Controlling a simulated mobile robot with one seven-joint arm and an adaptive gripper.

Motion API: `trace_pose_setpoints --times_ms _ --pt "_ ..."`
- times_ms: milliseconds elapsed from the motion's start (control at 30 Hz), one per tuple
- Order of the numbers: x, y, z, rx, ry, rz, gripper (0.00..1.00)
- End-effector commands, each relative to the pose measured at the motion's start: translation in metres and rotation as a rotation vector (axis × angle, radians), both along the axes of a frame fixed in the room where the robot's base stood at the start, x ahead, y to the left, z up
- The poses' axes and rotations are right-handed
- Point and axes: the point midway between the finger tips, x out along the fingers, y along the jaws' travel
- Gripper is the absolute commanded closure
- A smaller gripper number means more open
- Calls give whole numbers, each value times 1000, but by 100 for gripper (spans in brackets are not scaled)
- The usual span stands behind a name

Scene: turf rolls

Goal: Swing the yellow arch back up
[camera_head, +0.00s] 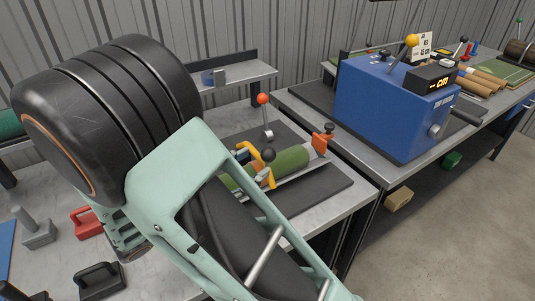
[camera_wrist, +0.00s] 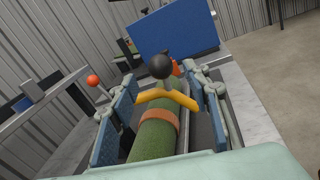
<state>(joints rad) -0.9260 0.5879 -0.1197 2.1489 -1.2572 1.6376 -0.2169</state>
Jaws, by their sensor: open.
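The yellow arch (camera_head: 268,176) spans the green turf roll (camera_head: 291,160) on the bench, with a black ball knob at it. In the wrist view the yellow arch (camera_wrist: 168,97) lies low across the turf roll (camera_wrist: 152,142), with the black knob (camera_wrist: 160,66) above it. An orange band (camera_wrist: 160,117) crosses the roll on the near side of the arch. My gripper (camera_wrist: 166,88) is open, its blue-padded fingers on either side of the arch and roll. Whether a finger touches the arch I cannot tell. In the head view my arm hides most of the gripper.
A red-ball lever (camera_head: 263,100) stands behind the roll. An orange clamp-like part (camera_head: 322,139) is at the roll's far end. A blue machine (camera_head: 391,104) with a display stands on the right bench.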

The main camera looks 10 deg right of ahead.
Motion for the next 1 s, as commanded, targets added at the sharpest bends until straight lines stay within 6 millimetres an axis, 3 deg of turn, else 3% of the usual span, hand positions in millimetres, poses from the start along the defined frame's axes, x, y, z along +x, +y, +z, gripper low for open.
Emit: trace_pose_setpoints --times_ms 100,300,733,1000 --pt "11 -22 0 1 -1 -4 56" --pt "25 -47 0 1 0 -3 56" --pt "31 -56 0 3 -1 -1 56" --pt "31 -56 0 3 -1 -2 85"
